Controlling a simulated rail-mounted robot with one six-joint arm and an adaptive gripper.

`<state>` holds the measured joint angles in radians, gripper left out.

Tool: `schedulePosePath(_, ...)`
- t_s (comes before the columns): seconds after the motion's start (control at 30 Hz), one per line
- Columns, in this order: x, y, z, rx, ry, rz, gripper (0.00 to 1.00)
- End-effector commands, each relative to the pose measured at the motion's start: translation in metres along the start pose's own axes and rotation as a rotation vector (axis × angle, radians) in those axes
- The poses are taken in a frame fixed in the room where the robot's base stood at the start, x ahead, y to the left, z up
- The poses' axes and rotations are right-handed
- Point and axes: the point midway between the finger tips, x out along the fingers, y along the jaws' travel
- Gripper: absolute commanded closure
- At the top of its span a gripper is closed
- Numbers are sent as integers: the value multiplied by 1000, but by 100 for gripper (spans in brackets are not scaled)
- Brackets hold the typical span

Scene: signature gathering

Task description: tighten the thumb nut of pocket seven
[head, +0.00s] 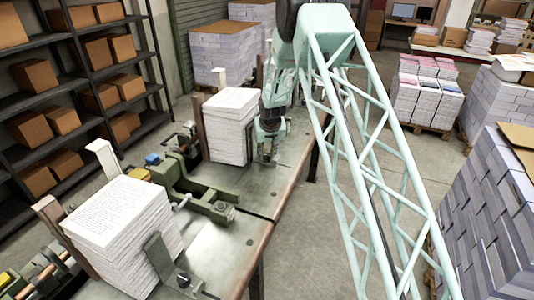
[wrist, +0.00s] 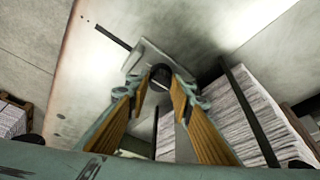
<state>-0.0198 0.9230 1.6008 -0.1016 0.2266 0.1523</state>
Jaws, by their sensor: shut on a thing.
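My gripper (head: 268,155) is low over the metal bench, at the right side of the farther paper stack (head: 230,125). In the wrist view, my gripper (wrist: 161,86) has its two orange-padded fingers on either side of a small dark round thumb nut (wrist: 161,74), and is shut on it. The nut sits at a pale metal bracket (wrist: 146,56) on the bench surface. The fingers partly hide the nut, and its thread is not visible. No pocket number can be read. In the head view the nut is hidden by my gripper.
A nearer paper stack (head: 125,225) stands on the bench (head: 232,250), with a green clamp fixture (head: 195,190) between the two stacks. In the wrist view a paper stack (wrist: 245,115) rises close on the right. Shelves with boxes (head: 35,75) line the left wall.

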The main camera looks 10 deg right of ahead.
Motion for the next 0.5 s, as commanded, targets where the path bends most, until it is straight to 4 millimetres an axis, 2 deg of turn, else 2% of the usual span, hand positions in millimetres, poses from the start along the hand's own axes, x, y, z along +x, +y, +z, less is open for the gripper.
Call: schedulePosePath(0.5, 0, 0, 0, 34, 0, 14, 89)
